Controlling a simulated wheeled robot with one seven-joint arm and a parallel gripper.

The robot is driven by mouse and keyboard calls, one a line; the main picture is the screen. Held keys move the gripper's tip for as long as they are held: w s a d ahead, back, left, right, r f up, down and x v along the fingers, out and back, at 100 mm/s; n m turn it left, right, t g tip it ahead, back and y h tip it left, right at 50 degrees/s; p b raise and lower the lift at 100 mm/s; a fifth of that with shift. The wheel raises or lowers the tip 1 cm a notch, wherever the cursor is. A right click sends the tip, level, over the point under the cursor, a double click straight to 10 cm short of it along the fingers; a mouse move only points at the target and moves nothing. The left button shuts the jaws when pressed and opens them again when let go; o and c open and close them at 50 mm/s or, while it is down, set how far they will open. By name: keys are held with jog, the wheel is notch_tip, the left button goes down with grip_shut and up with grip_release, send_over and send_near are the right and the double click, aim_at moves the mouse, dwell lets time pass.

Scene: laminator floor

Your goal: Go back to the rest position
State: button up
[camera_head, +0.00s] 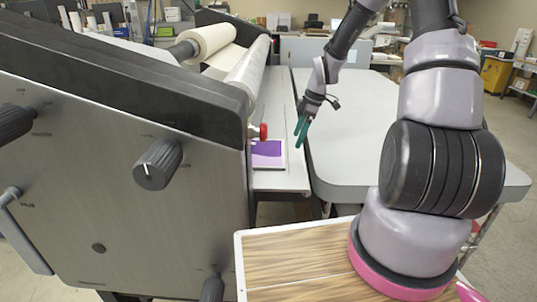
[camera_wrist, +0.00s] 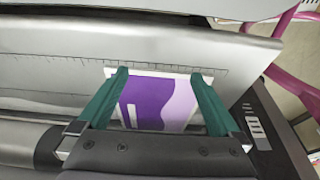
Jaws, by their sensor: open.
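My gripper (camera_head: 301,128) has green fingers and hangs over the gap between the laminator and the grey table in the head view. In the wrist view my gripper (camera_wrist: 160,76) is open, with its two fingers spread apart. A white-bordered purple print (camera_wrist: 160,102) shows between the fingers there; I cannot tell how far below them it is. In the head view the purple print (camera_head: 268,152) lies on the laminator's feed table (camera_head: 282,180), to the left of my gripper. Nothing shows held between the fingers.
The grey laminator (camera_head: 90,170) with black knobs and white rolls fills the left side. A red-tipped part (camera_head: 263,131) sits just behind the print. A long grey table (camera_head: 365,130) stands right of the feed table. Shelves and benches line the back.

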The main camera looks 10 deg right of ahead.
jog(key=shift+d+r, duration=0.15)
jog(key=shift+r, duration=0.4)
jog(key=shift+r, duration=0.35)
jog(key=s+r+m+t+h, duration=0.1)
jog(key=s+r+m, duration=0.2)
jog(key=r, duration=0.3)
jog(key=s+d+r+m+t+h, duration=0.1)
jog(key=s+r+m, duration=0.2)
jog(key=r, duration=0.4)
jog(key=s+r+m+t+h, duration=0.1)
jog(key=s+r+m, duration=0.2)
jog(key=r, duration=0.3)
jog(key=s+r+m+t, duration=0.1)
jog(key=s+r+m, duration=0.4)
jog(key=s, duration=0.3)
jog(key=s+r+m+t+y, duration=0.1)
jog(key=s+r+m+t, duration=0.1)
jog(key=s+r+m, duration=0.4)
jog(key=shift+s+a+r+t+y, duration=0.25)
jog(key=shift+s+r+t+y, duration=0.1)
jog(key=shift+s, duration=0.75)
